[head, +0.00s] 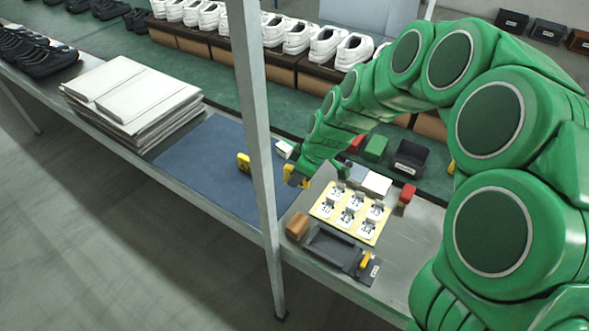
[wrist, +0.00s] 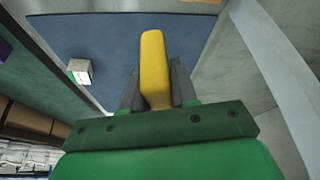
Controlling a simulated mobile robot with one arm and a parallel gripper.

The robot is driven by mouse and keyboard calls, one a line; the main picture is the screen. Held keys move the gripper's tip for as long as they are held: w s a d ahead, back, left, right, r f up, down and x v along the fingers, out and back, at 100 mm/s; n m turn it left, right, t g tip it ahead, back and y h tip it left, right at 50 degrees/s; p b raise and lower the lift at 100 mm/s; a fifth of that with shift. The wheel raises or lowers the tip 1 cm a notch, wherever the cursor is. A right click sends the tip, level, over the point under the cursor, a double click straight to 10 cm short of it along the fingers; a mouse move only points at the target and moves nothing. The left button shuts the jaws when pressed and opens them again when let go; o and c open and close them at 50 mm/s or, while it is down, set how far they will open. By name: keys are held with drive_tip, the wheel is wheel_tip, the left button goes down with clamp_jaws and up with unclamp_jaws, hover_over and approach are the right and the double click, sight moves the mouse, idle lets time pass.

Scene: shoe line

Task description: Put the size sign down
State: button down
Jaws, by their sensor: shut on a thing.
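My gripper (head: 300,180) is above the near part of the blue mat, just right of the grey post. It also shows in the wrist view (wrist: 155,92). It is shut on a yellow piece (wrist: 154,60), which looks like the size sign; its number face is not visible. I cannot tell whether the sign touches the mat.
A small white box (head: 284,149) is near the mat's far edge. A yellow board (head: 322,208) holds several numbered white cards. Stacked flat cartons (head: 130,90) are at left.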

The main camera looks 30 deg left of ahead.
drive_tip(key=shift+s+d+r, duration=0.55)
drive_tip(key=shift+s+d, duration=0.3)
drive_tip(key=shift+d, duration=0.05)
drive_tip(key=w+d+f+m+t+h, duration=0.15)
drive_tip(key=w+d+m, duration=0.65)
drive_tip(key=w, duration=0.9)
drive_tip(key=w+d+f+m+t+h, duration=0.15)
drive_tip(key=w+d+m, duration=0.45)
drive_tip(key=w+d, duration=0.7)
drive_tip(key=w+d+f+m+t+h, duration=0.2)
drive_tip(key=w+d+m, duration=0.45)
drive_tip(key=w, duration=1.35)
drive_tip(key=shift+t+y, duration=0.3)
drive_tip(key=shift+s+a+f, duration=0.1)
drive_tip(key=shift+a+f, duration=0.05)
drive_tip(key=shift+f, duration=1.85)
drive_tip(key=shift+a+f, duration=0.1)
drive_tip(key=shift+f, duration=1.9)
drive_tip(key=shift+f, duration=0.15)
drive_tip(key=c, duration=0.9)
unclamp_jaws()
